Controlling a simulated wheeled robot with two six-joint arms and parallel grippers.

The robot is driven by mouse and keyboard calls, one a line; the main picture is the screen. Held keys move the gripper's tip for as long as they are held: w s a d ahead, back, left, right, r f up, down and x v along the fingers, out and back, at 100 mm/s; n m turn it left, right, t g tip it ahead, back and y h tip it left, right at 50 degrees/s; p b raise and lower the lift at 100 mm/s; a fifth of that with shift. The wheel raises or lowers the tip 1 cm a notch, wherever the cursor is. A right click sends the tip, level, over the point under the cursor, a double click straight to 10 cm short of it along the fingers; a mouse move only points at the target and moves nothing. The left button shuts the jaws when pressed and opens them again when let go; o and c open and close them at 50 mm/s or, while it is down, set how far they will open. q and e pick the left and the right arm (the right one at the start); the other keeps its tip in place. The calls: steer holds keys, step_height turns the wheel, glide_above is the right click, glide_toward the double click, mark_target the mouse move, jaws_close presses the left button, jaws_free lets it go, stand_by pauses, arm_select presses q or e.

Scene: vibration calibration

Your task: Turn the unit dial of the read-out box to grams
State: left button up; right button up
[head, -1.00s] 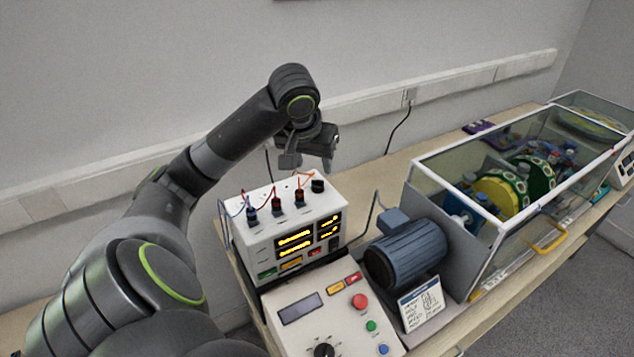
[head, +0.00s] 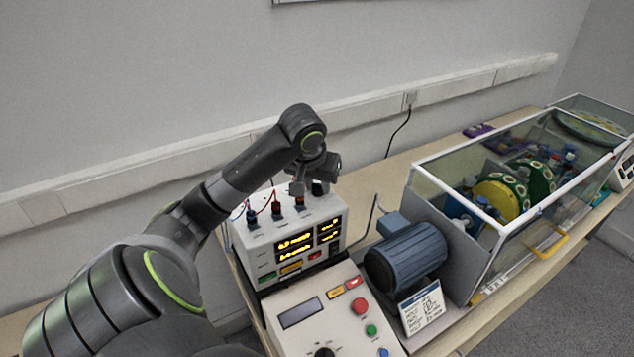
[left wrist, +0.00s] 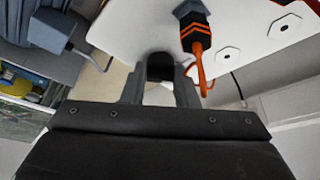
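The read-out box (head: 252,247) is white, with yellow lit displays on its front and plug sockets on top. Its black dial knob (head: 318,187) is at the back right of the top, partly covered by my gripper. My left gripper (head: 312,183) is low over that corner, pointing down. In the left wrist view the knob (left wrist: 160,66) lies between the tips of my two spread fingers (left wrist: 160,84). I cannot tell whether they touch it. The dial's markings and pointer are not readable. My right gripper is out of view.
An orange plug (left wrist: 197,36) with its lead stands close beside the fingers. A control panel (head: 290,335) with coloured buttons is in front of the box. A blue motor (head: 405,257) and a glass-walled case (head: 478,196) stand to the right. The bench behind the motor is clear.

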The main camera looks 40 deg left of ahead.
arm_select(q)
steer(key=c, duration=0.4)
steer(key=shift+r+m+p, duration=0.2)
steer(key=shift+m+p, duration=0.4)
steer(key=shift+p, duration=0.45)
steer(key=m+h+p, duration=0.2)
steer(key=m+p, duration=0.2)
steer(key=shift+a, duration=0.2)
steer(key=shift+m+h+p, duration=0.4)
steer(key=shift+m+p, duration=0.4)
steer(key=shift+m, duration=0.2)
steer(key=shift+a+m+h+p, duration=0.1)
steer(key=shift+m+h+p, duration=0.25)
steer(key=shift+m, duration=0.55)
steer(key=shift+f+m+h, duration=0.1)
steer(key=shift+m+h, duration=0.15)
steer(key=shift+m, duration=0.65)
steer(key=shift+w+m+g+h, duration=0.1)
steer(key=shift+m+g+h, duration=0.25)
steer(key=shift+m, duration=0.85)
steer(key=shift+a+m+g+h, duration=0.1)
steer(key=shift+m+g+h, duration=0.25)
steer(key=shift+m, duration=0.95)
